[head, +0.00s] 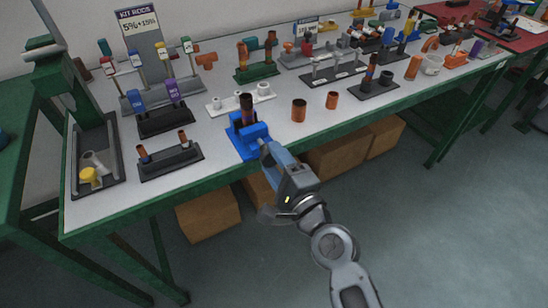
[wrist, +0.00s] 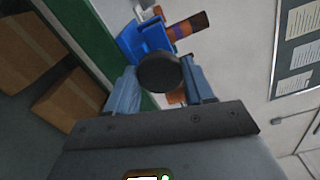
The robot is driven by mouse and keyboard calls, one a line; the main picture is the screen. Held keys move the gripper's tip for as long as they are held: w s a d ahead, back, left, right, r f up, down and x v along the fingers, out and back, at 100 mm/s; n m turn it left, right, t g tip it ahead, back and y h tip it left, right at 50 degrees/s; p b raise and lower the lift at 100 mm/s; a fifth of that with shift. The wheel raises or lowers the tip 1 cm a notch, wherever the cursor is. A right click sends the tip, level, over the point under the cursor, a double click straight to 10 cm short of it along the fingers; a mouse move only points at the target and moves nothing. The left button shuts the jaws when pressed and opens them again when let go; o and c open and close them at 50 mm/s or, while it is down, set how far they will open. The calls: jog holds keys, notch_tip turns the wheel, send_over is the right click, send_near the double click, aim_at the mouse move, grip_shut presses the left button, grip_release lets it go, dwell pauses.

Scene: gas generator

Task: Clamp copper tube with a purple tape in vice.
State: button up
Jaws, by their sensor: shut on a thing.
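The blue vice (head: 246,142) stands at the front edge of the workbench. A copper tube with a dark brown end (head: 246,104) stands upright at the vice. In the wrist view the tube (wrist: 188,27) shows a dark end, an orange-copper part and a small purplish band next to the blue vice body (wrist: 145,40). I cannot tell how tightly the vice jaws sit on it. My gripper (head: 264,146) is at the front of the vice. Its fingers (wrist: 158,88) are shut on the vice's round black knob (wrist: 158,72), which hides part of the vice.
A black rack (head: 170,163) with two short tubes stands left of the vice. Two copper pieces (head: 299,110) (head: 332,100) stand to its right, and a white fitting rack (head: 240,99) behind. Cardboard boxes (head: 208,212) lie under the bench. The floor in front is clear.

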dwell(0.4)
jog(key=shift+m+p, duration=0.5)
jog(key=shift+m, duration=0.9)
jog(key=o, duration=1.2)
jog(key=shift+b+v, duration=0.35)
jog(key=shift+v, duration=3.15)
